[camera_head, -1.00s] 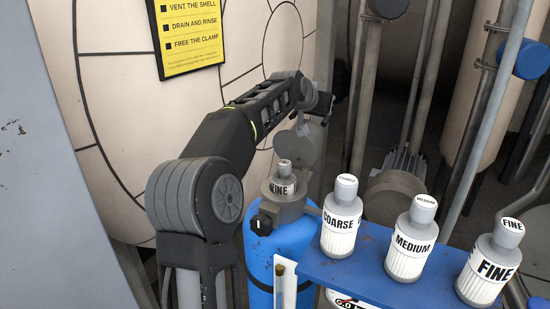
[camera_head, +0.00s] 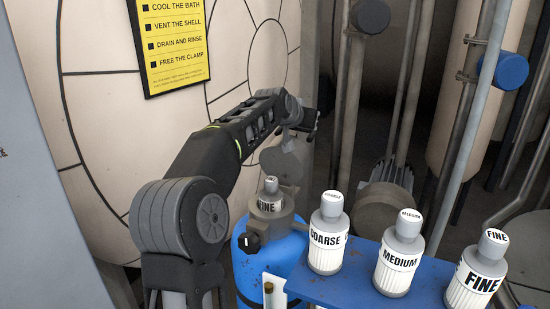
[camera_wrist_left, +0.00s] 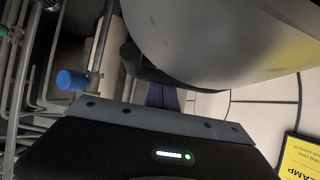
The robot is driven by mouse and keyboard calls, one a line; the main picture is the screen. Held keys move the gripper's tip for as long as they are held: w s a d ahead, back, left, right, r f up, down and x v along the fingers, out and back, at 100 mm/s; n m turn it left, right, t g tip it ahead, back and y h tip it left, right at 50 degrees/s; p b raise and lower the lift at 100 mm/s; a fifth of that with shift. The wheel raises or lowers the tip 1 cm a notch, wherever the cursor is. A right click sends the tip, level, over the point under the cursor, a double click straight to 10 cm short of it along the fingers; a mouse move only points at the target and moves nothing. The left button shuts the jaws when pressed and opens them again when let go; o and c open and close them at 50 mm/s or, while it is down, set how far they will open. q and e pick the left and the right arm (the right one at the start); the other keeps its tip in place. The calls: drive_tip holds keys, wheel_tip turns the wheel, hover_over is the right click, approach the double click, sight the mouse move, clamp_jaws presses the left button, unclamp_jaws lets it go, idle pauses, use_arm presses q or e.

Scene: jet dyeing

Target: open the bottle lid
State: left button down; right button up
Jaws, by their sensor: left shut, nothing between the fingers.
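A small grey bottle with a FINE label (camera_head: 269,202) stands upright in a grey fitting on the blue cylinder (camera_head: 268,262), with its cap on. A COARSE bottle (camera_head: 327,238), a MEDIUM bottle (camera_head: 398,257) and another FINE bottle (camera_head: 474,280) stand capped on a blue shelf (camera_head: 345,292). My left gripper (camera_head: 310,122) is shut and empty, above and behind the bottle on the cylinder, apart from it. Its fingertips are hard to make out. In the left wrist view a large grey rounded surface (camera_wrist_left: 225,35) is close to the camera. My right gripper is not in view.
A yellow instruction sign (camera_head: 173,42) hangs on the large pale round wall at left. Pipes with a blue cap (camera_head: 503,70) rise at the right. A black knob (camera_head: 249,242) sticks out from the fitting. A grey panel fills the left edge.

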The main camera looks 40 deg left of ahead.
use_arm(q)
drive_tip(key=s+d+r+p, duration=0.1)
drive_tip(key=s+r, duration=0.4)
drive_tip(key=r, duration=0.8)
drive_tip(key=shift+d, duration=0.4)
drive_tip(key=shift+s+f, duration=0.1)
drive_tip(key=shift+f, duration=0.05)
